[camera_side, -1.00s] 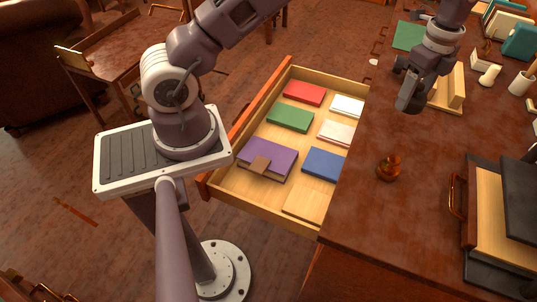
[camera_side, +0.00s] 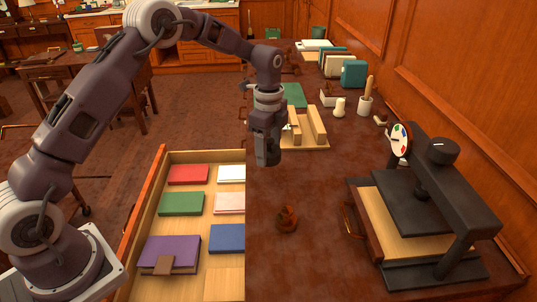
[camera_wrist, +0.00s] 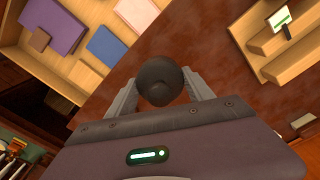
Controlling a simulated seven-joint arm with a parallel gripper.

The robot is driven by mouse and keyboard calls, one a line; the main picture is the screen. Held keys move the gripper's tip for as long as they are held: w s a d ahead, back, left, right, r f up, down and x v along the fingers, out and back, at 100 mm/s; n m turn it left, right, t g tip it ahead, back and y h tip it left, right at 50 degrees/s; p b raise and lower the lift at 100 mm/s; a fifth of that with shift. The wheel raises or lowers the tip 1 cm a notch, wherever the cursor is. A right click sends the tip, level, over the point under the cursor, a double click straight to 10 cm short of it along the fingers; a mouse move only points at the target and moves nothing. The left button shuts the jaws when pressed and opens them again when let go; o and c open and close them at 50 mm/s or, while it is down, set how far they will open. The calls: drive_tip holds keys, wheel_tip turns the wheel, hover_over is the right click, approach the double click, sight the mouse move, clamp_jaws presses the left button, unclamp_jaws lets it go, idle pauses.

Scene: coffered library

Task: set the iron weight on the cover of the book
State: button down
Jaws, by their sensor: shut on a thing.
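My gripper (camera_side: 267,158) hangs above the desk, close to its drawer side. In the wrist view its fingers (camera_wrist: 160,100) are shut on a dark grey, round-topped iron weight (camera_wrist: 160,80). In the side view the weight is hidden by the fingers. A thick purple book (camera_side: 172,251) lies flat in the open drawer, with a small brown square (camera_side: 163,265) at its front edge. The book also shows at the upper left of the wrist view (camera_wrist: 62,22), apart from the gripper.
The open drawer (camera_side: 151,215) also holds red, green, blue, white and pink flat items. On the desk (camera_side: 330,200) stand an amber-brown object (camera_side: 287,219), a wooden rack (camera_side: 316,125) beyond the gripper, and a black press (camera_side: 420,205) at the right.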

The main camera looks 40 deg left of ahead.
drive_tip(key=s+a+f, duration=0.3)
drive_tip(key=s+a, duration=0.2)
drive_tip(key=a, duration=0.3)
approach(171, 247)
drive_tip(key=shift+a+f, duration=0.1)
drive_tip(key=shift+f, duration=3.15)
drive_tip(key=shift+c, duration=1.5)
unclamp_jaws()
